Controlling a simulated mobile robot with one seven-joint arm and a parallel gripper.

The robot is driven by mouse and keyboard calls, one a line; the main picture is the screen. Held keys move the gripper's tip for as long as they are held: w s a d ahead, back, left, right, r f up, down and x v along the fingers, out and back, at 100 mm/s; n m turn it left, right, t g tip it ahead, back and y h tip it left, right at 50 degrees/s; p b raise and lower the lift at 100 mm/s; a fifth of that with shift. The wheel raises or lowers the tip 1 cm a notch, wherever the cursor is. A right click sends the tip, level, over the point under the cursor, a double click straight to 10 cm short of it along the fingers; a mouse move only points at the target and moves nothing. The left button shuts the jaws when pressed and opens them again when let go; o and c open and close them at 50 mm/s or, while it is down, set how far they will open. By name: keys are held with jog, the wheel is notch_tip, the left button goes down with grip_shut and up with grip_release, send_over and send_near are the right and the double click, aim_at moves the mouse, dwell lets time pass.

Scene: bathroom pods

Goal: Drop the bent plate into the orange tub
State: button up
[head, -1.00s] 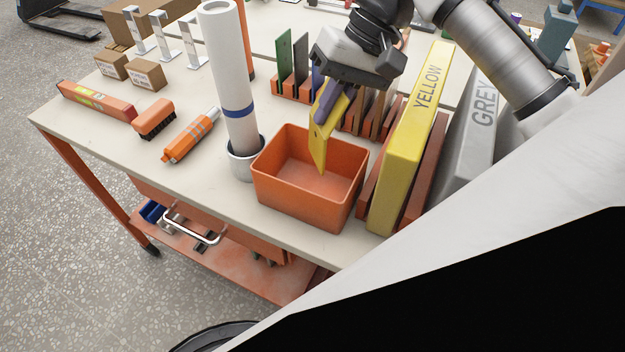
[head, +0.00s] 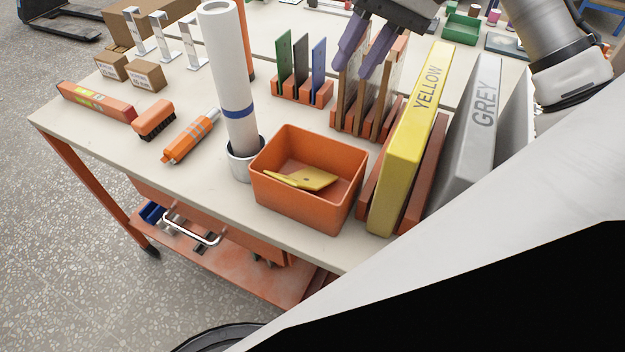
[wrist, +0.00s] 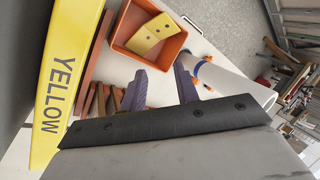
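The yellow bent plate (head: 310,178) lies inside the orange tub (head: 335,210), resting low in it with one end toward the left wall. In the wrist view the plate (wrist: 152,34) shows two dark holes and lies within the tub (wrist: 176,45). My gripper (head: 365,68) is above the slotted racks, behind the tub and apart from it. Its two purple fingers are spread with nothing between them. In the wrist view the open gripper (wrist: 160,85) points toward the tub.
A tall white roll (head: 225,70) stands in a metal cup left of the tub. A yellow binder (head: 410,140) and a grey binder (head: 475,120) stand to its right. Racks with upright plates (head: 300,90) are behind. An orange tool (head: 188,138) and brush (head: 154,118) lie left.

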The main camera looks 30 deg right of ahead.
jog(key=shift+p+v, duration=0.55)
jog(key=shift+v, duration=2.05)
